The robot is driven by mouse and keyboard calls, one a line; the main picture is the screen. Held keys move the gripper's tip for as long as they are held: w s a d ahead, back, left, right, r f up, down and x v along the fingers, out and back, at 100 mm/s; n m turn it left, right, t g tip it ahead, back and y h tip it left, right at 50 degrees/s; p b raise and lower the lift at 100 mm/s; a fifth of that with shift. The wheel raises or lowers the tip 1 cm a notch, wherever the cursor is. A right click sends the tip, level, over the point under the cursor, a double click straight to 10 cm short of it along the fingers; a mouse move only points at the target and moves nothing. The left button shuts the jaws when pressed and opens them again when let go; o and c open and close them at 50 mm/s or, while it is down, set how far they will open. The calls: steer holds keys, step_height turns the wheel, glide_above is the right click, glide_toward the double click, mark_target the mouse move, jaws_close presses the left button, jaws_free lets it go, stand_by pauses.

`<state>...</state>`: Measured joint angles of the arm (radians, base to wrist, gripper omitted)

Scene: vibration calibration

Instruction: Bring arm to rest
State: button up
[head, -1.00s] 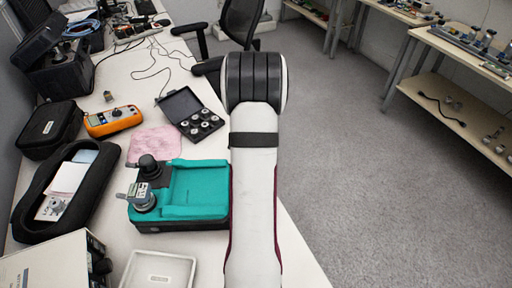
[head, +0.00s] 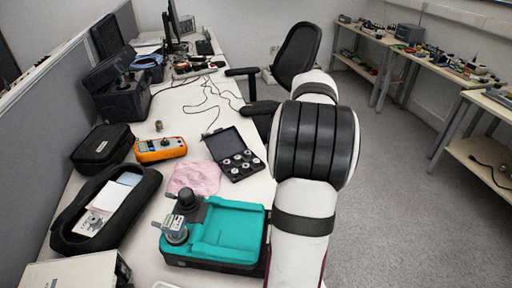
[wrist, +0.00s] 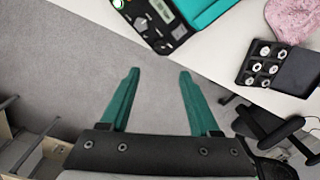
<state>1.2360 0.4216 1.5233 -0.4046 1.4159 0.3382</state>
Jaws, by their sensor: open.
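My gripper (wrist: 160,88) shows in the wrist view with two green fingers spread apart and nothing between them. Below and beyond the fingers is grey carpet, past the edge of the white table. In the head view my white arm with black bands rises at the right edge of the table, and the gripper itself is hidden there. The teal-topped calibration unit (head: 225,232) sits on the table just left of my arm, with a black knob and a metal fitting at its left end. Part of it also shows at the top of the wrist view (wrist: 208,12).
An open black case of round adapters (head: 236,155), a pink cloth (head: 194,178), an orange meter (head: 160,149) and black cases (head: 102,147) lie on the table. An office chair (head: 297,54) stands beyond my arm. Open carpet (head: 390,215) lies to the right, before shelves.

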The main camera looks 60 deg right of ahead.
steer(key=w+a+r+n, duration=0.2)
steer(key=w+a+n, duration=0.25)
steer(key=a, duration=0.85)
steer(key=w+a+r+n, duration=0.1)
steer(key=w+a+n, duration=0.35)
steer(key=a, duration=0.85)
steer(key=s+a+f+n+y, duration=0.1)
steer(key=s+a+n, duration=0.3)
steer(key=a, duration=0.4)
steer(key=s+a+f+n, duration=0.2)
steer(key=s+a+n, duration=0.2)
steer(key=a, duration=0.5)
steer(key=shift+s+a+f+y, duration=0.2)
steer(key=shift+s+y, duration=0.2)
steer(key=shift+s, duration=0.65)
steer(key=shift+d, duration=0.1)
